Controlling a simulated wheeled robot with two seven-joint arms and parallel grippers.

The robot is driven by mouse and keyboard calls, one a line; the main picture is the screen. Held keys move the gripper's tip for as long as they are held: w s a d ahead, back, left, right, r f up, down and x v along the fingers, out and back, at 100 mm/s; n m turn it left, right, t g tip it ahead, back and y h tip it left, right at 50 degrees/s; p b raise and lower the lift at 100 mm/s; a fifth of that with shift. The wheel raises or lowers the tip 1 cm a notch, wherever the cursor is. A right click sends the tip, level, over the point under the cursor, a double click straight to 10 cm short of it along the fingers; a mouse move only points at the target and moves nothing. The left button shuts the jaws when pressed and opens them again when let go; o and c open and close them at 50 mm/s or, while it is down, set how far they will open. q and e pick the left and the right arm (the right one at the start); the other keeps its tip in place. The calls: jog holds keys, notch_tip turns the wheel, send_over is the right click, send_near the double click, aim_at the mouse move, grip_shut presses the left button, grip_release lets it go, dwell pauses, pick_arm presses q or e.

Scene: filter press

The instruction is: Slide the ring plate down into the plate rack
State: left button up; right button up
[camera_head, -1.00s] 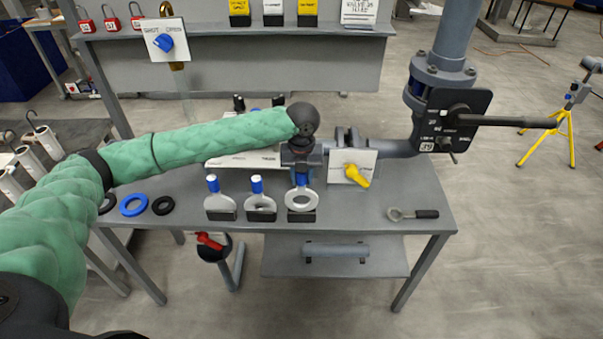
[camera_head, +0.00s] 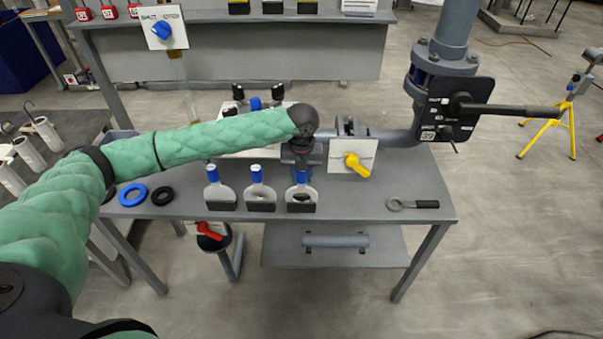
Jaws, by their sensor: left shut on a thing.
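The ring plate (camera_head: 302,191) is a pale grey plate with a round hole and a blue handle, near the middle of the bench. It is upright, its lower part hidden by the black rack slot (camera_head: 301,208) at the right of the plate rack. My left gripper (camera_head: 301,170) points down from above and is shut on the blue handle. The fingertips are small and partly hidden by the wrist. Two similar blue-handled plates, a left one (camera_head: 220,192) and a middle one (camera_head: 261,192), stand in the slots to its left. My right gripper is out of view.
A yellow-handled valve (camera_head: 355,163) with a white plate is close on the right. A wrench (camera_head: 411,204) lies at the bench's right. A blue ring (camera_head: 132,195) and black rings lie at the left. The bench (camera_head: 350,205) between rack and wrench is clear.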

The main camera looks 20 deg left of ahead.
pick_arm(q)
jog(key=o, duration=1.2)
jog(key=shift+r, duration=0.35)
notch_tip(320, 180, up, 6)
jog(key=shift+f+b, duration=0.2)
jog(key=shift+b, duration=1.05)
jog(key=shift+r, duration=0.75)
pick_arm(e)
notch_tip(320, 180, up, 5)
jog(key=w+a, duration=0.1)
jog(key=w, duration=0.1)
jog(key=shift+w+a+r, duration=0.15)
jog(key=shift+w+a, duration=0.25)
